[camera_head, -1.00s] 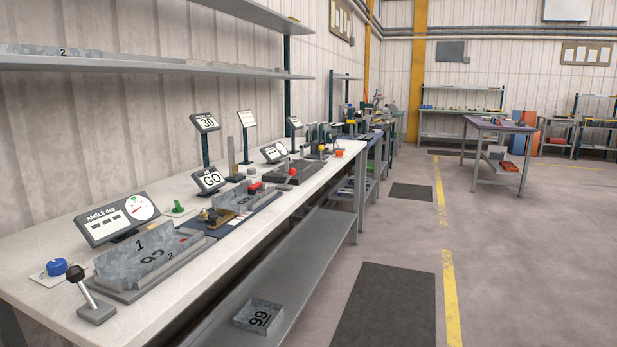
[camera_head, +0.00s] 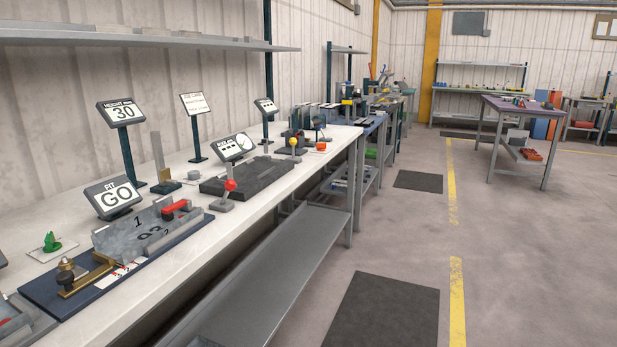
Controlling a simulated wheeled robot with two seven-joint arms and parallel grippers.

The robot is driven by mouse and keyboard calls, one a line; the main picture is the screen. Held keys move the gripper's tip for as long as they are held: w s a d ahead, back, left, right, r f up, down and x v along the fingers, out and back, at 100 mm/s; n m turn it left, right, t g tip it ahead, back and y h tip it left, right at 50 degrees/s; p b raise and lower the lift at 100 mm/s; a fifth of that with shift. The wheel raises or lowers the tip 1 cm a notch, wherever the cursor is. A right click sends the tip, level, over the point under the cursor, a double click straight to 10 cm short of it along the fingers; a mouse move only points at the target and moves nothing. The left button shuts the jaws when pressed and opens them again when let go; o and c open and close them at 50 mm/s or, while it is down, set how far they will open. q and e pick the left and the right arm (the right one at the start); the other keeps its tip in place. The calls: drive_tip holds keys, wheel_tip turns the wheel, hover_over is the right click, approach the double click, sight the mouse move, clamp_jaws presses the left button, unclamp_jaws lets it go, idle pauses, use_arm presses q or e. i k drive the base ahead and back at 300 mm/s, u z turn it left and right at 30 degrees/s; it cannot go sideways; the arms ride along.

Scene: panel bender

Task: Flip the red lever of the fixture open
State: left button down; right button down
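The red lever (camera_head: 175,209) sits at the back right end of the fixture on a dark blue base plate (camera_head: 52,306), on the white bench. The lever looks like a short red bar lying nearly flat. A grey sheet-metal part (camera_head: 128,236) with dark numerals sits on the base plate just left of the lever. A brass-coloured piece with a dark knob (camera_head: 67,275) stands at the plate's left end. Neither of my grippers is in view.
A red-ball lever (camera_head: 230,185) stands just right of the fixture, near a dark block (camera_head: 245,177). A lower shelf (camera_head: 265,262) runs under the bench (camera_head: 225,222). Open floor lies to the right.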

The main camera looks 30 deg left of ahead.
sight(230, 185)
drive_tip(key=u, duration=0.5)
drive_tip(key=i, duration=1.2)
drive_tip(key=u, duration=1.4)
drive_tip(key=i, duration=0.35)
drive_tip(key=u, duration=0.25)
